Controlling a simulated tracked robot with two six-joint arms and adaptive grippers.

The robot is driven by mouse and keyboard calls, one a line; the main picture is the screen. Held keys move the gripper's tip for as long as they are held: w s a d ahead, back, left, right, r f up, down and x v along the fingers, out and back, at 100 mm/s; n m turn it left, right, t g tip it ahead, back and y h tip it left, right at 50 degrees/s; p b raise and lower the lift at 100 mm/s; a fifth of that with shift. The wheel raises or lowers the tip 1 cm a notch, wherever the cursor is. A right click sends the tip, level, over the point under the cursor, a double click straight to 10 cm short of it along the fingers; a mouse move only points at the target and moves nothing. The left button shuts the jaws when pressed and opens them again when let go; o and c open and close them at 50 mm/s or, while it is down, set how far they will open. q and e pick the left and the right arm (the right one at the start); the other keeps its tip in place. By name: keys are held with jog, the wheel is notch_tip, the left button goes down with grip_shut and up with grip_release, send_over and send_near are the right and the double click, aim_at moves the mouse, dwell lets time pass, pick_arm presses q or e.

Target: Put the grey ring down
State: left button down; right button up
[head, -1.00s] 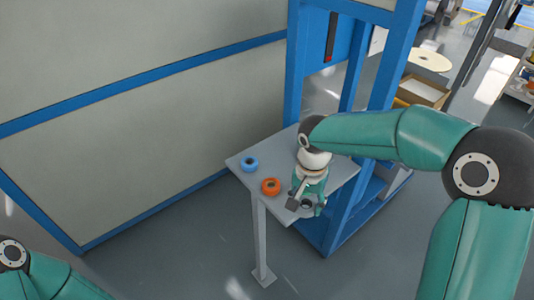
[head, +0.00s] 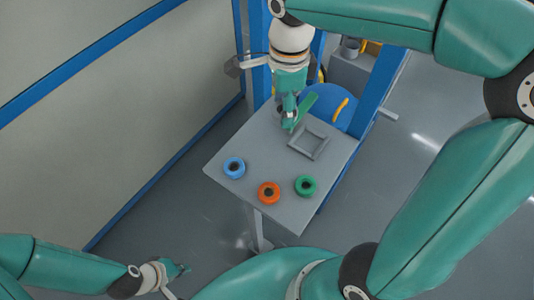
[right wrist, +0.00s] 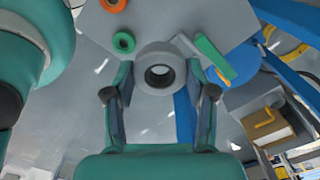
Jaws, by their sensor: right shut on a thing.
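The grey ring (right wrist: 160,69) is a thick ring with a round hole, held between the two fingers of my right gripper (right wrist: 160,82) in the right wrist view. In the head view my right gripper (head: 288,114) is over the back of the grey table (head: 235,138), pointing down. The ring is mostly hidden there, and its height above the table is hard to tell. My left gripper (head: 182,270) is low at the lower left, away from the table; its jaw state is too small to read.
A blue ring (head: 234,167), an orange ring (head: 269,192) and a green ring (head: 306,186) lie on the table's front part. A grey square frame (head: 309,143) lies behind them, with a green bar (right wrist: 216,58) near it. Blue posts (head: 378,92) stand at the back right.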

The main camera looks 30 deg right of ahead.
aim_at(280, 162)
notch_tip(280, 162, down, 19)
jog(key=shift+s+f, duration=0.1)
jog(key=shift+f, duration=0.1)
dwell(0.3)
jog(key=shift+b, duration=0.3)
jog(key=shift+f, duration=0.15)
jog(key=o, duration=1.2)
jog(key=shift+c, duration=0.2)
notch_tip(280, 162, up, 12)
jog(key=shift+r, duration=0.2)
